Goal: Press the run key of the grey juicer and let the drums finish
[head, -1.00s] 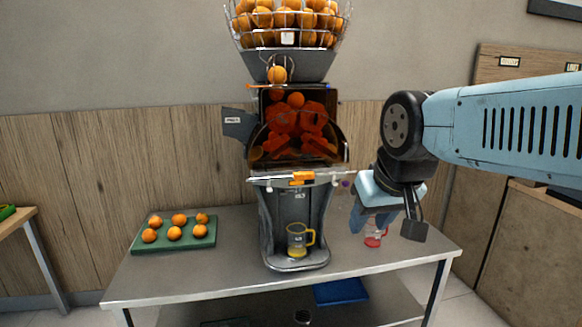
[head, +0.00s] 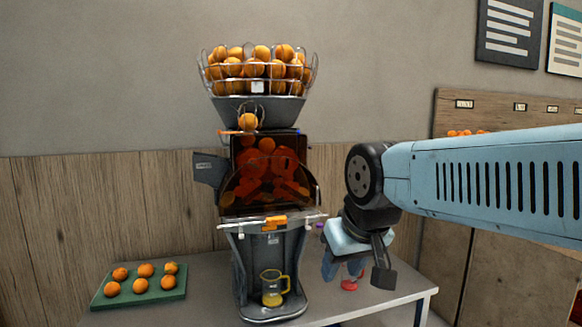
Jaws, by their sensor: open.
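The grey juicer (head: 238,252) stands on a metal table, with a wire basket of oranges (head: 258,66) on top. Oranges and drums show behind its dark see-through cover (head: 263,178). An orange latch piece (head: 274,223) sits at the cover's lower edge. A small purple knob (head: 320,226) shows at its right side; I cannot tell which part is the run key. A glass jug (head: 272,288) with some yellow juice stands under the juicer's outlet. My gripper (head: 335,272) is open, pointing down to the right of the juicer, apart from it.
A green tray (head: 180,294) with several oranges lies at the table's left. A red object (head: 349,285) stands behind my gripper, partly hidden. The metal table (head: 212,270) is bare between tray and juicer. Shelving with labels (head: 505,107) is at the right.

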